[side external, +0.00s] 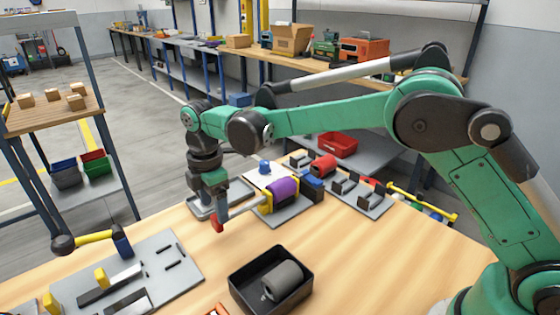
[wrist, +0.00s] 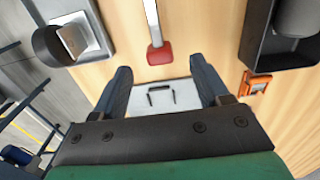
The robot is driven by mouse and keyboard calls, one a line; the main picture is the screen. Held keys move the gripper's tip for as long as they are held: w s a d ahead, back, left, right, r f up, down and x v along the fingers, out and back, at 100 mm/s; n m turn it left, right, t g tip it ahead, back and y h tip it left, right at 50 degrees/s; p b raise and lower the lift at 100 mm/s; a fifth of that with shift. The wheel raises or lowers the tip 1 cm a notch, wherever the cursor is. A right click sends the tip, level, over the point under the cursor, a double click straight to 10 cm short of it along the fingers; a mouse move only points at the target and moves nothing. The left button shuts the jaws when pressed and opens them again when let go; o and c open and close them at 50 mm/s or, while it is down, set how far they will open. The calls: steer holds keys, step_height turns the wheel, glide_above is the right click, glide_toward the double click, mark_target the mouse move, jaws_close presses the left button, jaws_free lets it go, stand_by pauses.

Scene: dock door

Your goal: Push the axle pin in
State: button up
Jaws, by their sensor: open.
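The axle pin (side external: 240,209) is a grey rod with a red knob on its end. In the side view it sticks out from the yellow bracket (side external: 267,203) that holds a purple roller (side external: 283,192). The pin's red knob also shows in the wrist view (wrist: 160,53), close to the line between my fingertips. My gripper (wrist: 160,66) is open, its two dark fingers apart with nothing gripped. In the side view my gripper (side external: 214,200) hangs above and by the knob end of the pin. I cannot tell if it touches the knob. The pin's inner end is hidden.
A black tray (side external: 237,287) holding a grey roller stands in front. A grey slotted board (side external: 185,268) with yellow-handled parts lies at the front left. A plate with grey brackets and a red part (side external: 323,166) sits behind the roller. Bare wood lies right of the tray.

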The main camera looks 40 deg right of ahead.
mark_target(216, 218)
steer(key=shift+f, duration=1.9)
jaws_close()
steer(key=shift+d, duration=0.1)
